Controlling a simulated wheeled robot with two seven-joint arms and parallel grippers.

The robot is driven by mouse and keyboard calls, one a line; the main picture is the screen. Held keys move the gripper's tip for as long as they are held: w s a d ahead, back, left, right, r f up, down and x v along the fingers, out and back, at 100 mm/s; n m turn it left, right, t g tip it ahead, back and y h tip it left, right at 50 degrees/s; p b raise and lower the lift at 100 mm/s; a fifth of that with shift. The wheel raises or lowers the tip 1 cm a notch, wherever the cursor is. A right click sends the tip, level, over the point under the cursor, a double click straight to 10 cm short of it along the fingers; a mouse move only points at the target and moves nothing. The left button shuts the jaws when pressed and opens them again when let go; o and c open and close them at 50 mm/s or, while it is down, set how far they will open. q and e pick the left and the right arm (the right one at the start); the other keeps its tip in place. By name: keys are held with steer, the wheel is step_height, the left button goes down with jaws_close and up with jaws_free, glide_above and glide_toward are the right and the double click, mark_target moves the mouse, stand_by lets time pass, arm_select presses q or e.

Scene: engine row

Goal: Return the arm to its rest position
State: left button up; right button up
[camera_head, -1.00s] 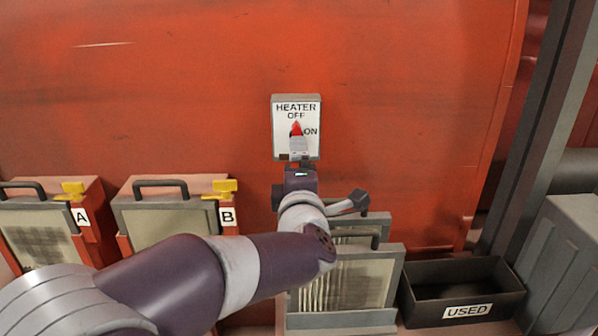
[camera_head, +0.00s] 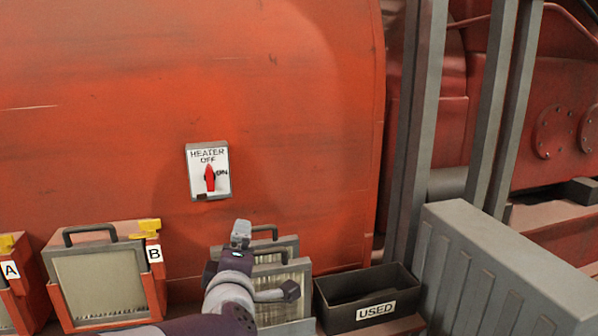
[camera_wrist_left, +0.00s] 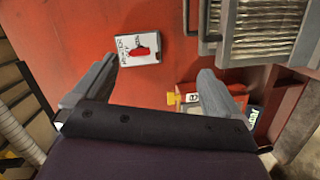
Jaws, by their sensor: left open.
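The heater switch panel (camera_head: 208,184) is a white plate marked HEATER, OFF and ON on the red engine wall. Its red knob (camera_head: 210,178) stands nearly upright, its tip toward OFF. My left gripper (camera_head: 241,233) is below and to the right of the panel, apart from it, in front of the filter rack. In the left wrist view the open, empty jaws (camera_wrist_left: 158,80) show with the panel (camera_wrist_left: 139,50) beyond them. My right gripper is not in view.
Filter boxes A (camera_head: 10,290) and B (camera_head: 105,280) stand at the lower left. Slotted filters (camera_head: 285,285) are behind my left gripper. A black USED bin (camera_head: 368,297) and a grey ribbed box (camera_head: 500,275) are to the right. Grey posts (camera_head: 415,130) rise behind.

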arm_select(q)
steer(key=s+d+f+m+g+h, duration=0.2)
steer(key=s+f+m+g, duration=0.1)
steer(key=f+m, duration=0.35)
steer(key=s+d+f+m+g+h, duration=0.2)
steer(key=s+f+m+g, duration=0.25)
steer(key=f, duration=0.25)
steer(key=s+a+f+m+g+y, duration=0.1)
steer(key=s+a+f+m+g, duration=0.2)
steer(key=s+a+f+g, duration=0.25)
steer(key=s+a+f+m+g+y, duration=0.1)
steer(key=s+a+f+m+g, duration=0.2)
steer(key=s+f, duration=0.45)
step_height(320, 180, up, 17)
steer(key=s+a+p, duration=0.2)
steer(key=p, duration=1.3)
steer(key=shift+a+f+t+p, duration=0.15)
steer(key=shift+a+t+p, duration=0.15)
steer(key=shift+a+t, duration=0.1)
